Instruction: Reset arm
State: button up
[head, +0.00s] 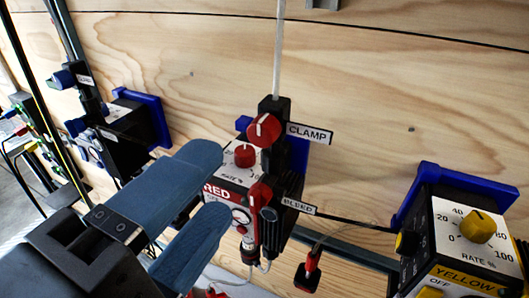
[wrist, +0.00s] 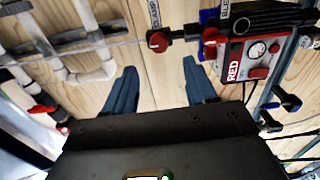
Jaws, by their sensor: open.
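My gripper (head: 218,181) shows its two blue fingers in the head view, spread apart and pointing up and right. In the wrist view its fingers (wrist: 160,69) also stand apart, with bare wood wall visible between them. The gripper holds nothing that I can see. In the head view the fingertips overlap the left side of the RED control box (head: 243,190), hiding part of it; I cannot tell if they touch it. The box also shows in the wrist view (wrist: 254,58), to the right of the fingers. The red CLAMP knob (head: 263,130) is above the box.
A BLEED valve with a red handle (head: 260,195) is beside the RED box. The YELLOW box (head: 474,240) is at the right. A dark box on a blue bracket (head: 150,115) is at the left. White pipes (wrist: 75,50) run along the wall. Bare plywood (head: 385,120) lies between the boxes.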

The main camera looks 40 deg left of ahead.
dwell(0.4)
jog(key=w+d+f+m+g, duration=0.2)
jog(key=d+f+m, duration=0.1)
jog(key=d+f, duration=0.65)
jog(key=w+d+f+m+g, duration=0.25)
jog(key=d+f, duration=0.45)
jog(key=f, duration=0.6)
jog(key=s+d+m+t+h, duration=0.1)
jog(key=s+d+m+h, duration=0.1)
jog(key=s+d+m, duration=0.5)
jog(key=s+d+m+t+h, duration=0.1)
jog(key=s+d+m+h, duration=0.1)
jog(key=s+d+m, duration=0.6)
jog(key=s+d, duration=0.1)
jog(key=d, duration=0.5)
jog(key=shift+s, duration=0.25)
jog(key=shift+f, duration=0.1)
